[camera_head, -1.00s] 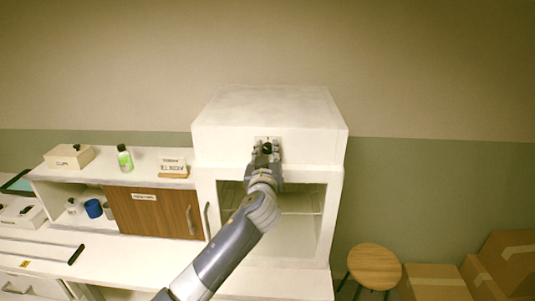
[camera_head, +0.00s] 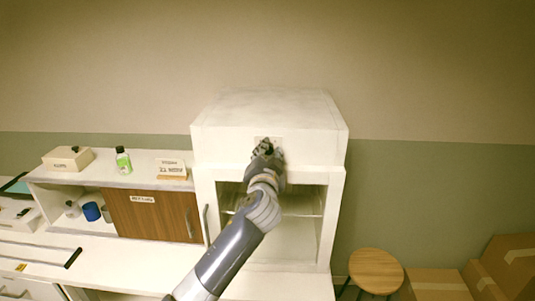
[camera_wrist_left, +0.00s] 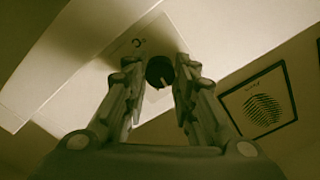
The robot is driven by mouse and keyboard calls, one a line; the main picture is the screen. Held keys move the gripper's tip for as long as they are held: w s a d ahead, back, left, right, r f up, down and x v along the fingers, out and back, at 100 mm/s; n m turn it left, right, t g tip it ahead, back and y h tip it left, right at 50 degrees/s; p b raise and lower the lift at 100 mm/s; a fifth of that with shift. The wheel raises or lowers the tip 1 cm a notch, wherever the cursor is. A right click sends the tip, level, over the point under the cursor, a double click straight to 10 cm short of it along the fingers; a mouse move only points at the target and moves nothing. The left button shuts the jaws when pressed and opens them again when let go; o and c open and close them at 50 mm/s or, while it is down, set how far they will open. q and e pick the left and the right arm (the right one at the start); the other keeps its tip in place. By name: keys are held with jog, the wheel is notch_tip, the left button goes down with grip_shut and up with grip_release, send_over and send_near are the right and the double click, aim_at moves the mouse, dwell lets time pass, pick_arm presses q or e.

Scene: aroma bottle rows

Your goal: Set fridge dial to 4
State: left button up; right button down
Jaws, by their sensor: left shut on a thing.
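The white fridge (camera_head: 225,145) stands right of the counter, with a glass-fronted lower compartment. Its black dial (camera_wrist_left: 158,71) sits on a small pale plate (camera_wrist_left: 128,50) on the upper front and has a light pointer mark. In the head view the dial is mostly hidden by my left gripper (camera_head: 266,148). In the left wrist view my left gripper (camera_wrist_left: 160,76) has its fingers on both sides of the dial, shut on it. A "0" shows on the plate; the other numbers are hidden or too small to read. My right gripper is not in view.
A green bottle (camera_head: 123,161), a cream box (camera_head: 68,158) and a sign (camera_head: 172,169) stand on the shelf unit at left, above a brown sliding door (camera_head: 150,214). A round stool (camera_head: 375,269) and cardboard boxes (camera_head: 436,283) are at right.

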pick_arm(q)
jog(key=m+p, duration=0.1)
jog(key=m, duration=0.3)
jog(key=shift+r+m, duration=0.1)
jog(key=shift+m, duration=0.2)
jog(key=shift+m+p, duration=0.3)
jog(key=shift+m, duration=1.2)
jog(key=o, duration=1.1)
jog(key=shift+d, duration=0.15)
jog(key=shift+c, duration=0.2)
jog(key=shift+s, duration=0.15)
jog(key=s+a, duration=0.1)
jog(key=s, duration=1)
jog(key=shift+s+a, duration=0.25)
jog(key=shift+s, duration=0.1)
